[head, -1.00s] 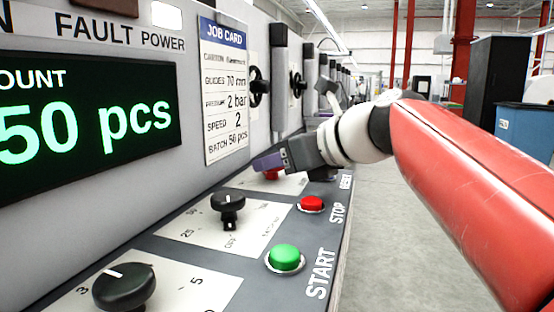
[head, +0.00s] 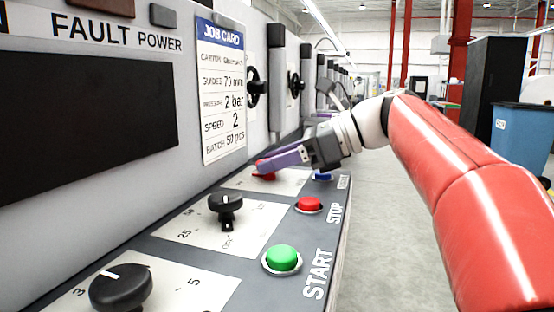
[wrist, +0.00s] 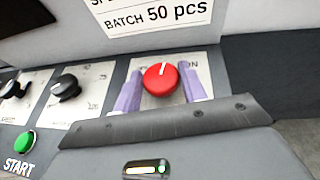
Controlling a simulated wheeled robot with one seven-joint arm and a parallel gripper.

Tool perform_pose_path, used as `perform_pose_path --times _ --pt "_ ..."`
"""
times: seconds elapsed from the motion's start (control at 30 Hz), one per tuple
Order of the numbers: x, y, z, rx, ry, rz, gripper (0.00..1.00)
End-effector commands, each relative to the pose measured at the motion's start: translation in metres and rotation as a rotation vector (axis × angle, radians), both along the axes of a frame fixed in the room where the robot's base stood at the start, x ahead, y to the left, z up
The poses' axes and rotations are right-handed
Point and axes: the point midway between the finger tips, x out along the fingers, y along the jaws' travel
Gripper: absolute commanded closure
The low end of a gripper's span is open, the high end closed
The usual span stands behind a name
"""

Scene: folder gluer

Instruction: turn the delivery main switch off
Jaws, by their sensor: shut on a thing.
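The delivery main switch is a red rotary knob (wrist: 160,79) on a pale plate (wrist: 205,70) at the far end of the sloped panel; it also shows in the head view (head: 264,176), partly hidden by my gripper. Its white mark points up, leaning slightly right, in the wrist view. The word ON shows to its right; the rest of the lettering is hidden. My gripper (wrist: 162,82) has its two purple fingers on either side of the red knob, shut on it. The gripper also shows in the head view (head: 268,165).
Nearer on the panel are a black knob (head: 226,207), another black knob (head: 121,287), a red STOP button (head: 309,205), a green START button (head: 282,258) and a blue button (head: 322,177). The counter display (head: 85,108) and POWER lamp (head: 163,16) are dark. Open floor lies right.

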Motion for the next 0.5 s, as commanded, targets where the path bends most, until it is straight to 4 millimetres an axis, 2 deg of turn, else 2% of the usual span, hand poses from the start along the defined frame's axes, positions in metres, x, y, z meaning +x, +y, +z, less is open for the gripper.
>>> perform_pose_path --times 0.2,0.5 --pt "0.0057 -0.0015 -0.0009 0.000 0.001 0.205 0.81" --pt "0.0075 -0.0020 -0.0002 0.003 -0.001 0.399 0.81"
